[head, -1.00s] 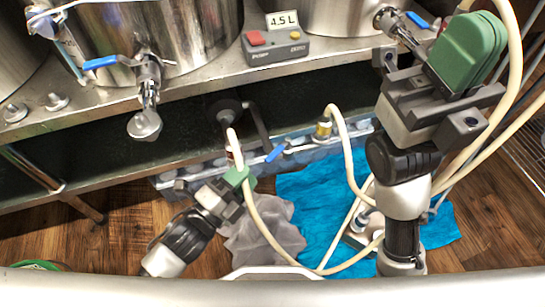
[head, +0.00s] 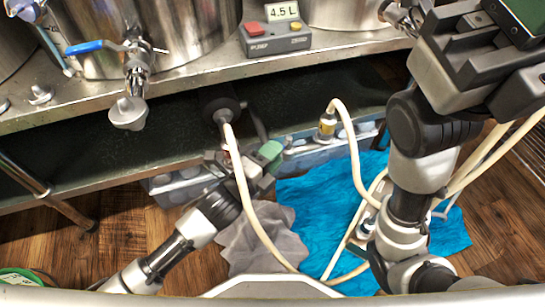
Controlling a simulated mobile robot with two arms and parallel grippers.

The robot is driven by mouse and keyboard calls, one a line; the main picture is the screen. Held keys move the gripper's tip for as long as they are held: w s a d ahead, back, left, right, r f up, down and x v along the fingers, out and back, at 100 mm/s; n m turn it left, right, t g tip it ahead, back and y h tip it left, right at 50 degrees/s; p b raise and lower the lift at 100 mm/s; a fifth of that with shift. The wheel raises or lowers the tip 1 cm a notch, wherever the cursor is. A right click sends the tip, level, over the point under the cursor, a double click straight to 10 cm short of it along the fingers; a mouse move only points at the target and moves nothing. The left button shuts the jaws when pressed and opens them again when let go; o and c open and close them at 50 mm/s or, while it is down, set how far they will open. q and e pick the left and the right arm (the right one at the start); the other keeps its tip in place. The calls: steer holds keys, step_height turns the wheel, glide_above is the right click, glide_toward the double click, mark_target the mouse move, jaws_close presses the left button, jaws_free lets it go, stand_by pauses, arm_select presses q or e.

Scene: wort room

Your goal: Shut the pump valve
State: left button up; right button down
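The pump (head: 222,108) sits under the steel bench, with a cream hose (head: 240,185) running down from it. My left gripper (head: 262,160), with a green finger pad, is low beside the hose, at the place on the pump line where a blue valve handle showed before. That handle is now hidden behind the gripper, so I cannot tell its angle or whether the fingers touch it. The left finger gap is not clear. My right gripper (head: 505,25) is at the upper right, partly cut off by the frame edge, away from the pump; its opening cannot be read.
A kettle tap with a blue lever (head: 85,47) hangs over the bench edge (head: 190,75). A control box (head: 275,38) has a red PUMP button, a ZERO button and a 4.5 L display. A second hose (head: 352,150) rises at right. Blue cloth (head: 310,205) and grey cloth (head: 255,240) lie below.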

arm_select(q)
jaws_close()
